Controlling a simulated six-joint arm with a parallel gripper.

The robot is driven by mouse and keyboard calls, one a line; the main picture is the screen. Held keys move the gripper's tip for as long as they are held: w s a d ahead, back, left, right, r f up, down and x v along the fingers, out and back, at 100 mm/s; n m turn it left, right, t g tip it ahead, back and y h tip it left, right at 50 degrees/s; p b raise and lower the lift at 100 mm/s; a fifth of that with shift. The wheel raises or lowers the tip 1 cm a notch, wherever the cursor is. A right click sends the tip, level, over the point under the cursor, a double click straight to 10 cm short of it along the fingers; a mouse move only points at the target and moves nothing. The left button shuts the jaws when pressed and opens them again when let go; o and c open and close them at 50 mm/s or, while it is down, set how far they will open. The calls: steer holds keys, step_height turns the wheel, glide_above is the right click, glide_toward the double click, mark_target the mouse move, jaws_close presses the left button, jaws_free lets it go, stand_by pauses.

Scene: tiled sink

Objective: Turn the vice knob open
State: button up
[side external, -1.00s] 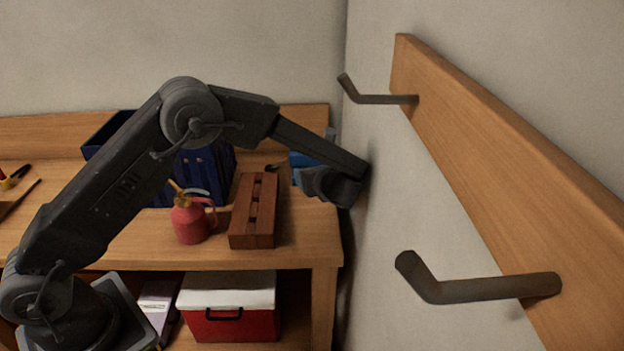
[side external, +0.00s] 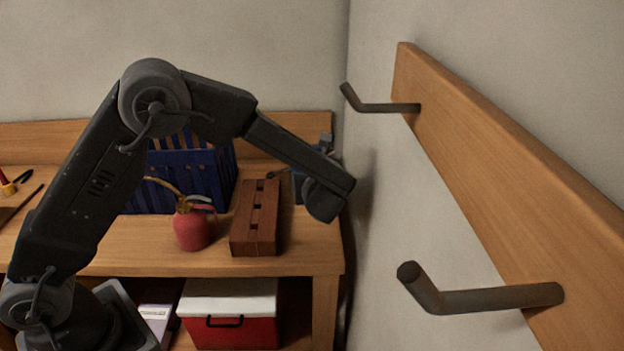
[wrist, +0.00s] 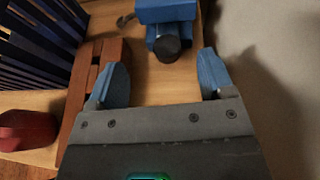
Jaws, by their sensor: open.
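The blue vice (wrist: 168,12) is at the top middle of the wrist view, on the bench. Its dark round knob (wrist: 168,48) faces my gripper, and a grey handle sticks out at its left. My gripper (wrist: 163,75) is open and empty, its two blue fingertips apart and just short of the knob, one to each side of its line. In the side view my gripper (side external: 326,193) is at the bench's right end by the wall. There my wrist hides most of the vice (side external: 298,187), and the knob is hidden.
A brown slotted block (side external: 256,218) lies left of the vice, close to my left finger in the wrist view. Left of it are a red oil can (side external: 192,230) and a blue crate (side external: 208,178). The wall (wrist: 275,60) is close on the right.

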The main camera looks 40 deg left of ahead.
steer(key=s+d+f+m+t+h, duration=0.1)
steer(key=s+f+m+t+h, duration=0.1)
steer(key=s, duration=0.2)
steer(key=x, duration=1.3)
steer(key=shift+w+d+f, duration=0.1)
steer(key=shift+w+f, duration=0.05)
steer(key=shift+f, duration=0.25)
steer(key=c, duration=0.9)
steer(key=shift+n+g+y, duration=0.6)
steer(key=shift+g, duration=0.1)
steer(key=o, duration=0.9)
